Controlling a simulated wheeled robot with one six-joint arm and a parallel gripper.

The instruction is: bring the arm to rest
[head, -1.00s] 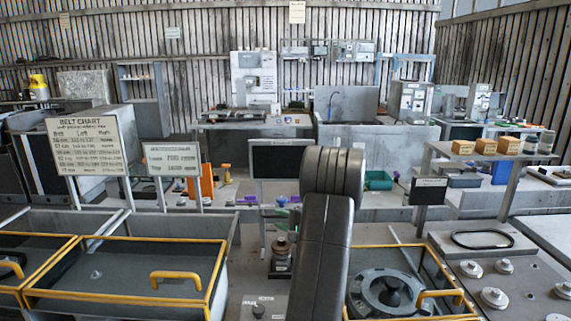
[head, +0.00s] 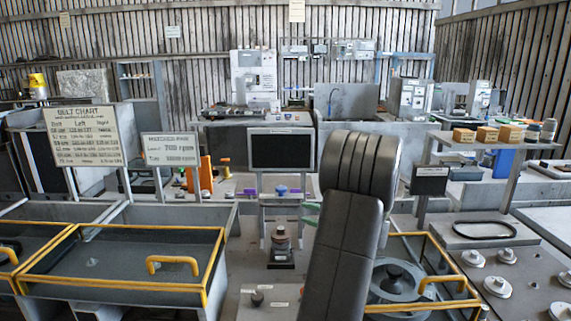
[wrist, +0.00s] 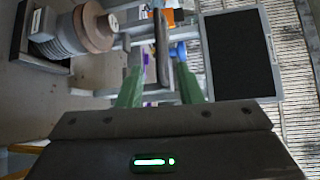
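My gripper (wrist: 160,88) shows in the wrist view as two green fingers standing apart, with nothing held between them. A dark bar lies beyond the gap. In the head view my dark arm rises in the front middle and hides much of what is behind it. The pulley also shows at the upper left of the wrist view (wrist: 85,30), apart from the fingers.
A dark screen (head: 282,151) stands behind the pulley; in the wrist view it is to the right (wrist: 238,55). Yellow-railed bins (head: 120,262) stand front left, and another holds a round housing (head: 395,282). A belt chart (head: 86,134) and an rpm sign (head: 171,149) stand left.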

